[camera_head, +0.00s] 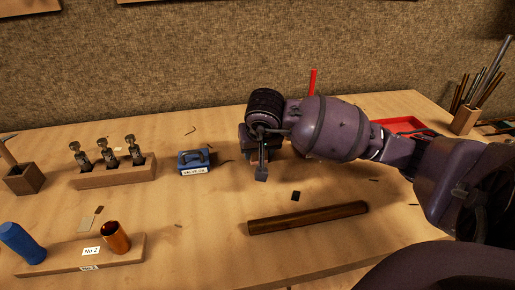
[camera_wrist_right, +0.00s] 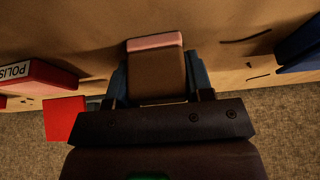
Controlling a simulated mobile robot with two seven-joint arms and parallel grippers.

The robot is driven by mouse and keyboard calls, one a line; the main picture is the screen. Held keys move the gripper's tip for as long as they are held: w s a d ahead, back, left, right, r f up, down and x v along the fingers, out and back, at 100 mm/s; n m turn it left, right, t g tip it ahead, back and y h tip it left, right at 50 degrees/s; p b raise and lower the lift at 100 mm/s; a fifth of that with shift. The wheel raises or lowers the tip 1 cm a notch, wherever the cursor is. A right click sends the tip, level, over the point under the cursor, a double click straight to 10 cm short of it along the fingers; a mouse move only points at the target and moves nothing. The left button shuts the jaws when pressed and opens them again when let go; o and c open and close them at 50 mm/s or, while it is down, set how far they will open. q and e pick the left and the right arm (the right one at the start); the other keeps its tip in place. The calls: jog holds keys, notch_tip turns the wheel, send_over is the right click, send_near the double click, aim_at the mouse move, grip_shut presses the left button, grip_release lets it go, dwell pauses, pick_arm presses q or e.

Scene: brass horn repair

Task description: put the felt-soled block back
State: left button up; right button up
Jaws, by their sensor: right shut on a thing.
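My right gripper (camera_head: 262,165) is over the back middle of the bench. In the right wrist view, my right gripper (camera_wrist_right: 157,88) is shut on the felt-soled block (camera_wrist_right: 157,80), a brown block with a pink felt layer (camera_wrist_right: 155,41) at its far end. One finger is on each side of the block. In the head view the block is mostly hidden by the gripper, and I cannot tell whether it touches the bench. My left gripper is not in view.
A blue labelled box (camera_head: 193,161) stands left of the gripper. A dark wooden rod (camera_head: 308,218) lies in front. A rack (camera_head: 115,175) and a No 2 board (camera_head: 65,262) are at left. A red tray (camera_head: 398,125) is behind my arm. Bench between rod and board is mostly clear.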

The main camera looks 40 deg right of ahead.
jog(key=o, duration=0.9)
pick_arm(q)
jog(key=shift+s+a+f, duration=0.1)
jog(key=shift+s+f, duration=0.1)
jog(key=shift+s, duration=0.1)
pick_arm(e)
jog(key=shift+o, duration=0.3)
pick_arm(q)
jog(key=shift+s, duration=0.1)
pick_arm(e)
jog(key=shift+r, duration=0.1)
jog(key=shift+r, duration=0.35)
pick_arm(q)
jog(key=p, duration=0.1)
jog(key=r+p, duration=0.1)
jog(key=p, duration=0.1)
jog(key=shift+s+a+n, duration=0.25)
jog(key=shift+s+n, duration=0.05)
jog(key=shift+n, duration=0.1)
pick_arm(e)
jog(key=v, duration=1.1)
jog(key=shift+a+r, duration=0.2)
jog(key=shift+s, duration=0.1)
